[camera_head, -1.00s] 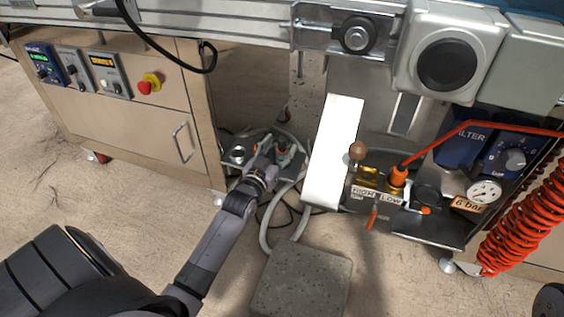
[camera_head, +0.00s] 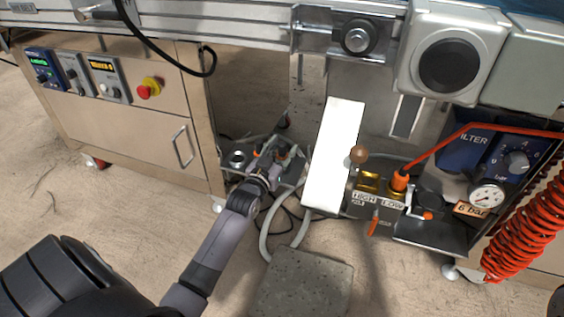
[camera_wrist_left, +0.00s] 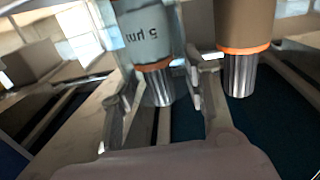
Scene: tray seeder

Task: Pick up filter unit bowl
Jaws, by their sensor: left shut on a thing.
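The filter unit bowl (camera_wrist_left: 148,38) is a pale, translucent cylinder marked "5 µm", with the lettering upside down. It has an orange ring and a ribbed metal end in the left wrist view. My left gripper (camera_wrist_left: 163,92) has one finger on each side of it and is shut on it. In the head view my left gripper (camera_head: 271,160) is low under the machine, beside the cabinet, and the bowl is too small to make out clearly. My right gripper is not in view.
A second, brownish cylinder (camera_wrist_left: 243,28) with an orange ring stands close right of the gripper in the left wrist view. A white panel (camera_head: 333,155), brass valve fittings (camera_head: 368,182) and a coiled red hose (camera_head: 517,235) are to the right. The cabinet (camera_head: 130,120) is left.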

